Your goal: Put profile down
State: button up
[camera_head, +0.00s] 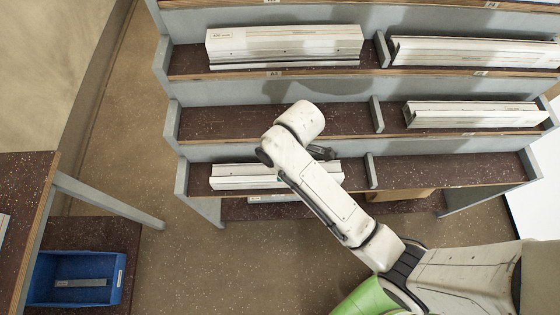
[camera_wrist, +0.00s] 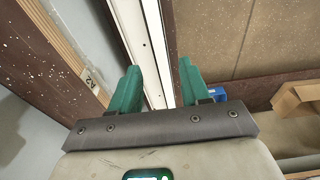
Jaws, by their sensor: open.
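A white profile (camera_head: 236,177) lies in the left bay of the lowest shelf (camera_head: 420,172) in the head view. My arm crosses in front of its right part. In the wrist view, a long white profile (camera_wrist: 153,45) runs up the picture between and beyond the two green fingers of my gripper (camera_wrist: 159,68). The fingers stand apart, one on each side of it, with the left finger overlapping its edge. I cannot tell whether either finger touches it.
White profiles lie on the upper shelf (camera_head: 285,45) and on the right of the middle shelf (camera_head: 475,114). The middle shelf's left bay (camera_head: 225,122) is bare. Grey dividers (camera_head: 371,170) separate the bays. A cardboard box (camera_head: 400,195) sits below. A blue bin (camera_head: 118,280) stands lower left.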

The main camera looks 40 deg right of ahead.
notch_tip(320, 180, up, 5)
jog(key=s+d+m, duration=0.3)
jog(key=s+m, duration=0.2)
jog(key=s, duration=0.3)
jog(key=s+d+f+m+h, duration=0.1)
jog(key=s+d+m, duration=0.3)
jog(key=s+m, duration=0.2)
jog(key=shift+s+h, duration=0.3)
jog(key=shift+s, duration=0.65)
jog(key=shift+s, duration=0.1)
